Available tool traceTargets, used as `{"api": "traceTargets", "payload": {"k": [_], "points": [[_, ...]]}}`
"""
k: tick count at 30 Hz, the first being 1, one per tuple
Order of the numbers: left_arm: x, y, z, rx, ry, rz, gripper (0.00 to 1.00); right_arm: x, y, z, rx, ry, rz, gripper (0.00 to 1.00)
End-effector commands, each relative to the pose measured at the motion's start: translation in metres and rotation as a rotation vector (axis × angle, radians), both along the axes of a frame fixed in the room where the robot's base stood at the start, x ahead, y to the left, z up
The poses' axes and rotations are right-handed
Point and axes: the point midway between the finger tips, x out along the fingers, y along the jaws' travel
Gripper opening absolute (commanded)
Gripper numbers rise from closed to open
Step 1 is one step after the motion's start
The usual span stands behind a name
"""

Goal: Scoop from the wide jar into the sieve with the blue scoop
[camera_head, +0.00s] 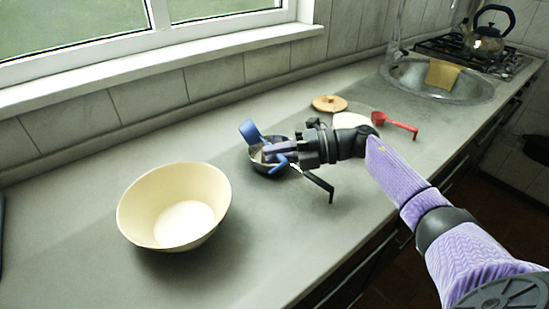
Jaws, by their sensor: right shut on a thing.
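My right gripper (276,152) reaches in from the right and is shut on the blue scoop (250,131). It holds the scoop low over a small dark round vessel with a pale inside (257,165), perhaps the sieve. The gripper and scoop hide much of this vessel, and I cannot tell whether the scoop touches it or holds anything. A dark bent bar (318,184), possibly its handle, sticks out to the right. A white round thing (350,120), possibly the wide jar, stands behind my right wrist, partly hidden. My left gripper is not in view.
A large cream bowl (135,207) stands at the front left, with a bright white patch at its bottom. A wooden lid (329,103) and a red scoop (396,124) lie farther back. The sink (450,90) and a kettle (487,40) are far right.

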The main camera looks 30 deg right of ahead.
Motion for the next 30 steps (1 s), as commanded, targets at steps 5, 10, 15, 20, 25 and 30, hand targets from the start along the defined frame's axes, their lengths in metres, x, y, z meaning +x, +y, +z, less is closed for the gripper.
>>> {"api": "traceTargets", "payload": {"k": [5,10,15,20,25,30], "points": [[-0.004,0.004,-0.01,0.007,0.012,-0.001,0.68,0.0,-0.003,-0.002,0.068,-0.009,-0.002,0.0],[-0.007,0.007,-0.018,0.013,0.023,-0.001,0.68,-0.001,-0.008,-0.002,0.11,-0.015,-0.001,0.0],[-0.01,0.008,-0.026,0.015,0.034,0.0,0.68,-0.002,-0.014,-0.002,0.155,-0.022,-0.001,0.0],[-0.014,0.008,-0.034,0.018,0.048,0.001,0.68,-0.002,-0.02,-0.002,0.196,-0.028,-0.001,0.0],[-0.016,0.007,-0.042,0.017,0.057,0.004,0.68,-0.003,-0.023,-0.002,0.269,-0.038,-0.001,0.0],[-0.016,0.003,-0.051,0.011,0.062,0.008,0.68,-0.003,-0.025,-0.002,0.357,-0.05,-0.001,0.0]]}}
